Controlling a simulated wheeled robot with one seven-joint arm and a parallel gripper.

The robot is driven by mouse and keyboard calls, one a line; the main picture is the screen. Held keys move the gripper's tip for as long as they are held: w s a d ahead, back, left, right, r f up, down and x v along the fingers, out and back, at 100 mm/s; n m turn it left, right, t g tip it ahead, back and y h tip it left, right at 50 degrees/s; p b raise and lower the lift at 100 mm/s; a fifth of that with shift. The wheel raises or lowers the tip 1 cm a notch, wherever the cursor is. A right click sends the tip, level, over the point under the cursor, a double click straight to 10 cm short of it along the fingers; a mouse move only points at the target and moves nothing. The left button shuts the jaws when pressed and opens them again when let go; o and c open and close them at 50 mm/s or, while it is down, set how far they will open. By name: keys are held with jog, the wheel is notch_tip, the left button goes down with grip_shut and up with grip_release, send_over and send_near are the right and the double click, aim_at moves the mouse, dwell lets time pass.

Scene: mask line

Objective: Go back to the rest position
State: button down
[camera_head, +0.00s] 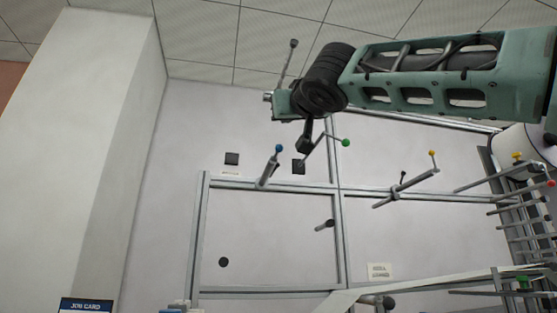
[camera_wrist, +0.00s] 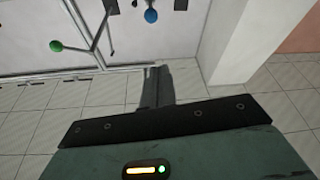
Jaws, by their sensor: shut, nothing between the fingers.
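My green arm reaches in from the upper right of the head view. No object is held. The wrist view is upside down, with the ceiling tiles behind the fingers.
The wall frame (camera_head: 204,235) carries rods with a blue knob (camera_head: 278,148), a green knob (camera_head: 346,142) and a yellow knob (camera_head: 432,153). A rack (camera_head: 520,225) with several rods stands at right. A pale pillar (camera_head: 75,150) stands at left.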

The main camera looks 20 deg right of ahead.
jog(key=a+f+n+g+y, duration=0.1)
jog(key=a+f+g, duration=0.2)
jog(key=f, duration=0.9)
jog(key=a+f+n+g, duration=0.2)
jog(key=a+f+g, duration=0.15)
jog(key=f, duration=0.95)
jog(key=a+f+n+g+y, duration=0.1)
jog(key=a+f+g, duration=0.25)
jog(key=f, duration=0.85)
jog(key=s+d+f+n+g, duration=0.1)
jog(key=s+f+g, duration=0.2)
jog(key=s+f, duration=0.55)
jog(key=s+d+f+g, duration=0.1)
jog(key=s+f+g, duration=0.2)
jog(key=f, duration=1)
jog(key=s+d+f+g+h, duration=0.1)
jog(key=s+d+f+g, duration=0.2)
jog(key=s+f, duration=0.35)
jog(key=s+d+f+g+h, duration=0.1)
jog(key=s+d+f+g, duration=0.2)
jog(key=s+f, duration=0.35)
notch_tip(320, 180, up, 33)
jog(key=s+p, duration=0.1)
jog(key=p, duration=3)
jog(key=shift+s+f, duration=0.2)
